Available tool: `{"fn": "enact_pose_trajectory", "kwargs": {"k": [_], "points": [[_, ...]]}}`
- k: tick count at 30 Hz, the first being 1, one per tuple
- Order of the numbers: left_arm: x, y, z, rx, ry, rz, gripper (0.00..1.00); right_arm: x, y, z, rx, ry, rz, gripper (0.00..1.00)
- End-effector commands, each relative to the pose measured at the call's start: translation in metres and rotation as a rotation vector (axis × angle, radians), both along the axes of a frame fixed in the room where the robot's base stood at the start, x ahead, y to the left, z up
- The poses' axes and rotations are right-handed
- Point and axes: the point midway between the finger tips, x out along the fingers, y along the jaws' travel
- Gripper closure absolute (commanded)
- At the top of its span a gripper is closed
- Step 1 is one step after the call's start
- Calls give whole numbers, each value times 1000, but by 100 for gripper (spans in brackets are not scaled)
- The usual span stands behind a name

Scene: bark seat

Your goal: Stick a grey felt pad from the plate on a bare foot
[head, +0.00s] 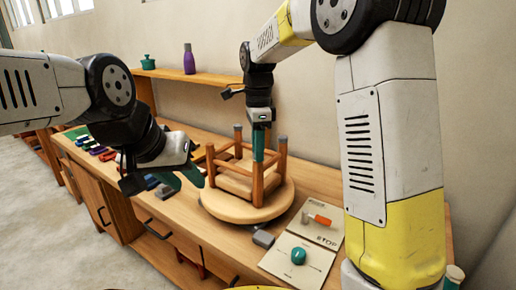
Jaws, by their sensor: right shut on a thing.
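An upside-down wooden stool (234,185) lies on a round wooden disc (247,212), its legs pointing up. The back leg (238,133) and the right leg (282,147) have grey tops. The left leg (210,158) shows no grey top. My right gripper (258,158) points down at the top of the front leg (257,187). Its teal fingers are shut, and what they grip is hidden. My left gripper (183,182) is left of the stool, its teal fingers apart and empty. I cannot make out the plate of pads or any loose pad.
In front of the disc are a small grey block (263,239) and a panel with a teal knob (298,256) and an orange handle (322,220). Several coloured items (95,147) lie at the bench's left end. A shelf behind holds a purple bottle (189,60) and a green pot (148,62).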

Motion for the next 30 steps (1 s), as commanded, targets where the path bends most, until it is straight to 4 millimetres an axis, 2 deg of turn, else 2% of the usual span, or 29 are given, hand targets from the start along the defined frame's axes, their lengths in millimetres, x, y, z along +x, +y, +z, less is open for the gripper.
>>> {"fn": "enact_pose_trajectory", "kwargs": {"k": [18, 19, 22, 23, 29, 30], "points": [[0, 0, 0, 0, 0, 0, 64, 0, 0, -5, 0, 1, 0, 100], [0, 0, 0, 0, 0, 0, 64, 0, 0, -5, 0, 1, 0, 70], [0, 0, 0, 0, 0, 0, 64, 0, 0, -5, 0, 1, 0, 50], [0, 0, 0, 0, 0, 0, 64, 0, 0, -5, 0, 1, 0, 46], [0, 0, 0, 0, 0, 0, 64, 0, 0, -5, 0, 0, 0, 46], [0, 0, 0, 0, 0, 0, 64, 0, 0, -5, 0, 0, 0, 43]]}}
